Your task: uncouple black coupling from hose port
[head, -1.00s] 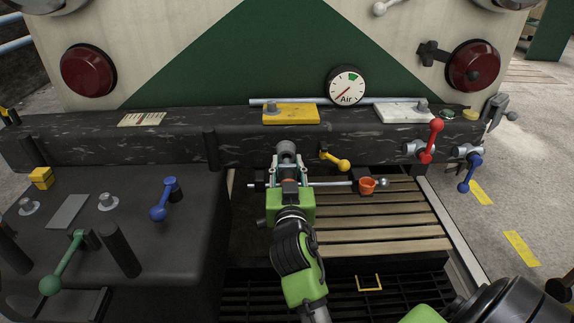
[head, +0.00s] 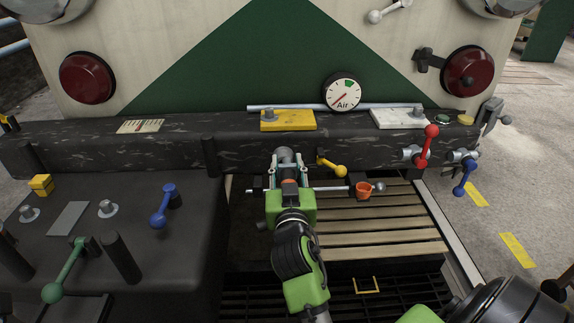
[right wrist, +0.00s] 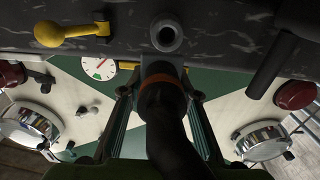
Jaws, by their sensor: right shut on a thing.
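The grey hose port (head: 285,154) sticks out from the front of the black beam. In the right wrist view its round open mouth (right wrist: 166,36) shows on the beam. My right gripper (head: 288,172) is just in front of the port. In the right wrist view its fingers stand on both sides of the black coupling, which has an orange band (right wrist: 163,82), and it is shut on it. In that view the coupling's end looks apart from the port's mouth; the exact gap is hard to tell. My left gripper is not in view.
A yellow lever (head: 333,167) sits right of the port. A metal rod with an orange cup (head: 364,190) lies close beside the gripper. Red (head: 431,143) and blue (head: 465,175) levers are further right. Wooden slats (head: 385,220) lie below. A black block (head: 130,230) fills the left.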

